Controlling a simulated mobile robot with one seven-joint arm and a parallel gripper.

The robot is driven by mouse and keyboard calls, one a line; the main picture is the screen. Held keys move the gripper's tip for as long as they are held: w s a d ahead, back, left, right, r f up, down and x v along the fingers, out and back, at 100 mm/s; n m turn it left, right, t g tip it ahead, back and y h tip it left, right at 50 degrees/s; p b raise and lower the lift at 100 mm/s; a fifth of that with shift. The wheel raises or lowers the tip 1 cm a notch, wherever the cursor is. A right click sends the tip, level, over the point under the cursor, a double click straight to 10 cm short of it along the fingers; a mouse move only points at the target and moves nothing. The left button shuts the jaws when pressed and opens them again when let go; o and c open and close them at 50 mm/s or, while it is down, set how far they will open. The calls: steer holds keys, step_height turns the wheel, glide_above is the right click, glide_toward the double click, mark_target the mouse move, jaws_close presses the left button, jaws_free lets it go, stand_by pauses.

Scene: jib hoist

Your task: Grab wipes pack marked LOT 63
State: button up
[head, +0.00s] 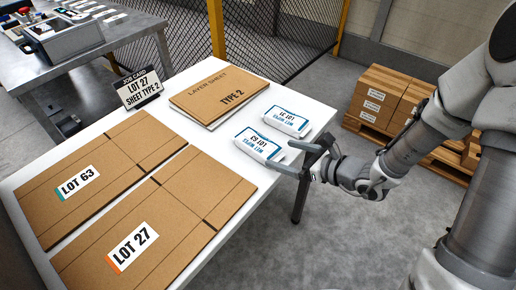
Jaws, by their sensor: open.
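Two white and blue wipes packs lie flat on the white table, their print upside down to me. The nearer pack (259,144) appears to read LOT 63. The farther pack (286,121) appears to read LOT 27. My gripper (281,154) is open at the right end of the nearer pack, its two fingers pointing left toward that end. One fingertip shows on the far side and one on the near side of the pack's right end. I cannot tell whether they touch it or how high they are.
Flat cardboard marked LOT 63 (100,165) and LOT 27 (180,215) covers the table's (265,215) left and front. A layer sheet stack (219,92) and job card LOT 27, SHEET TYPE 2 (137,89) stand behind. Boxes on a pallet (385,98) stand right.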

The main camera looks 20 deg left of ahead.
mark_target(264, 149)
steer(key=x, duration=0.2)
steer(key=shift+w+a+f, duration=0.15)
steer(key=shift+a+f, duration=0.05)
steer(key=shift+a, duration=0.05)
steer(key=b+x, duration=0.1)
steer(key=x, duration=0.4)
steer(key=shift+a+b, duration=0.2)
steer(key=shift+b, duration=0.1)
steer(key=c, duration=1.3)
steer(key=shift+o, duration=0.2)
steer(key=shift+r, duration=0.1)
